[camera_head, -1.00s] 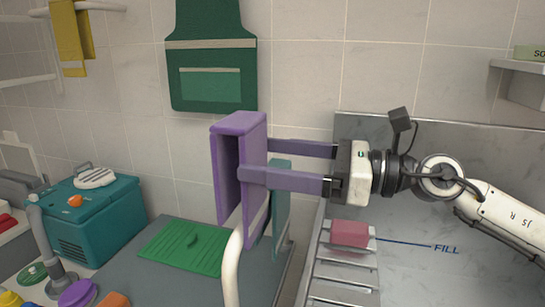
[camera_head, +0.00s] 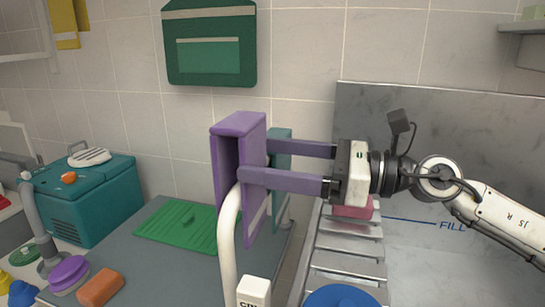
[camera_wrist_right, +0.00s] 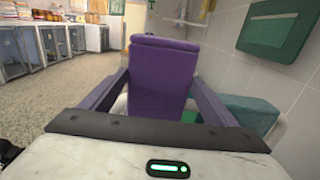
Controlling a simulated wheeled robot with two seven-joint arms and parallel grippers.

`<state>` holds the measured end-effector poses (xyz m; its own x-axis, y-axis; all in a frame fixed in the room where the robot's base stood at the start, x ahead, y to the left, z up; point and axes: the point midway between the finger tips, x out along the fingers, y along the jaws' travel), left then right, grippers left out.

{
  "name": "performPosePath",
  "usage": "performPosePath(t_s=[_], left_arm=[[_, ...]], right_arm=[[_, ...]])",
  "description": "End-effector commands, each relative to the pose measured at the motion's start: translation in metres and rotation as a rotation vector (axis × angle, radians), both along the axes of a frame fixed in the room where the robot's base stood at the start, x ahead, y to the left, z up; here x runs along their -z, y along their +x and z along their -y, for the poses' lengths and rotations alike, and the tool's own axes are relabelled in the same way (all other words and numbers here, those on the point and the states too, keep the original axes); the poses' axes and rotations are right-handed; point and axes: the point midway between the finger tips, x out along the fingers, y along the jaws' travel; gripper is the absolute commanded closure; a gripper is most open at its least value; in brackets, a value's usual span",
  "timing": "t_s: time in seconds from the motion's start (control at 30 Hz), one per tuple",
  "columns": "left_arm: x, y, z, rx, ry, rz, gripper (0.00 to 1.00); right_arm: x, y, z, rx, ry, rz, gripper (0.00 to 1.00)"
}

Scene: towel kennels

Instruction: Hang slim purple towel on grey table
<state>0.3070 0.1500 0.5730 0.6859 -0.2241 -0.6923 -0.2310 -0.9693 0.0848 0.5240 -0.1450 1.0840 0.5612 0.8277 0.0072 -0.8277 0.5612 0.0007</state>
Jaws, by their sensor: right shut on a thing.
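The slim purple towel (camera_head: 239,140) is folded into an upside-down U in the head view. My right gripper (camera_head: 254,164) is shut on it from the right side, and the towel also shows between the fingers in the right wrist view (camera_wrist_right: 162,75). The grey table (camera_head: 190,257) lies below and to the left. A white curved rail (camera_head: 228,245) rises at its front, its top overlapping the towel's lower part. I cannot tell whether the towel touches the rail. A teal towel (camera_head: 281,165) hangs just behind the purple one. My left gripper is not in view.
A green mat (camera_head: 180,222) lies on the table. A teal box (camera_head: 92,200), an orange block (camera_head: 100,287) and a purple round item (camera_head: 69,272) stand left. A slatted metal rack (camera_head: 340,265) with a pink block (camera_head: 352,212) is at right.

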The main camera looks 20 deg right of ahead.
Motion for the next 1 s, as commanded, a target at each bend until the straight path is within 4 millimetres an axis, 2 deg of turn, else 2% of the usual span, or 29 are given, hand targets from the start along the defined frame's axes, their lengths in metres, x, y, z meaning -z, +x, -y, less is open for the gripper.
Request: performPosePath(t_s=[0.03,0.53,1.0], left_arm=[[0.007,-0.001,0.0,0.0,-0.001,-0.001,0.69],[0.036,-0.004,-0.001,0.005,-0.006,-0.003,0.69],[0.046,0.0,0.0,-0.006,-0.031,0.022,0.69]], right_arm=[[0.008,0.0,0.0,0.0,0.001,0.001,0.42],[0.048,0.0,0.0,0.0,0.001,0.001,0.42],[0.08,0.0,0.0,0.0,0.001,0.001,0.42]])
